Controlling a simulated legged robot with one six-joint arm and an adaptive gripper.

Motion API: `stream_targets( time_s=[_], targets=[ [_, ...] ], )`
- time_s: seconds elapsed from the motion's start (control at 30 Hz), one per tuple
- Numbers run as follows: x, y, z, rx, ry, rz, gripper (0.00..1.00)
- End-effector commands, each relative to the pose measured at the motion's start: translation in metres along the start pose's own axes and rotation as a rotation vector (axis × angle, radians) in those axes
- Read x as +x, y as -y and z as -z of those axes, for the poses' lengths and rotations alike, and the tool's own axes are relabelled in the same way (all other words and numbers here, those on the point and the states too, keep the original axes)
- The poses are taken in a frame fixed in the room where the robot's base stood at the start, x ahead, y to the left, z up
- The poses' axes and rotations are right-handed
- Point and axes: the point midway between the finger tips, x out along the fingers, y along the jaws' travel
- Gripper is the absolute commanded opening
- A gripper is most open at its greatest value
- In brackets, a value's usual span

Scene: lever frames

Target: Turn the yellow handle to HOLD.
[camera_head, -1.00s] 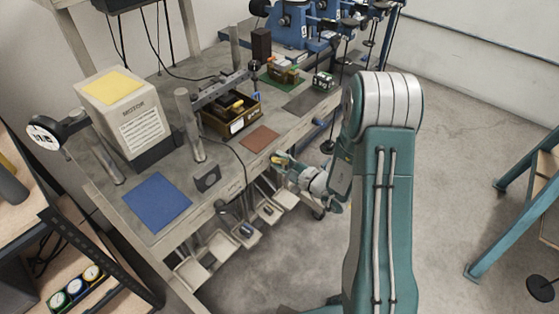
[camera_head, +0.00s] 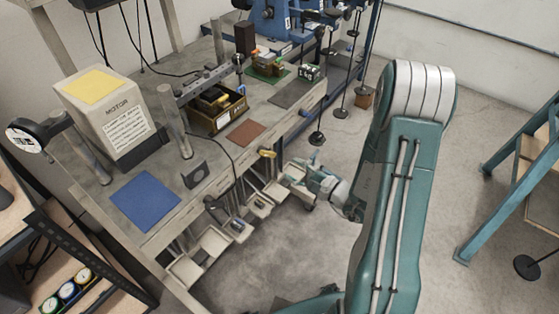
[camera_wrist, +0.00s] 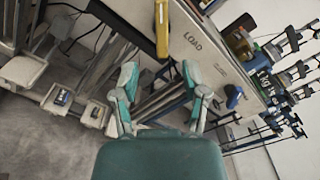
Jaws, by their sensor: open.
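The yellow handle (camera_head: 267,153) is on the front edge of the workbench in the head view. In the wrist view the yellow handle (camera_wrist: 162,30) runs up and down at the top centre, beside a panel marked LOAD (camera_wrist: 192,40). No HOLD mark is readable. My gripper (camera_wrist: 160,78) is open and empty, its two teal fingers apart, with the handle's lower end just beyond and between the fingertips. No contact shows. In the head view my gripper (camera_head: 292,168) is just right of and below the handle.
The workbench holds a motor box (camera_head: 109,116), a blue mat (camera_head: 145,198), an open parts bin (camera_head: 216,121) and a brown mat (camera_head: 246,134). Several small trays (camera_head: 212,241) hang below its front edge. Weights hang on rods at the back.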

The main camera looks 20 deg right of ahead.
Motion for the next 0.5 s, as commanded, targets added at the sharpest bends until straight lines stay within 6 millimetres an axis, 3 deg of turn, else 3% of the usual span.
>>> stream_targets(
  time_s=[0.2,0.5],
  targets=[
    [-0.023,0.000,0.001,0.001,-0.002,0.000,0.57],
    [-0.025,0.000,0.001,0.000,0.000,-0.001,0.57]
  ],
)
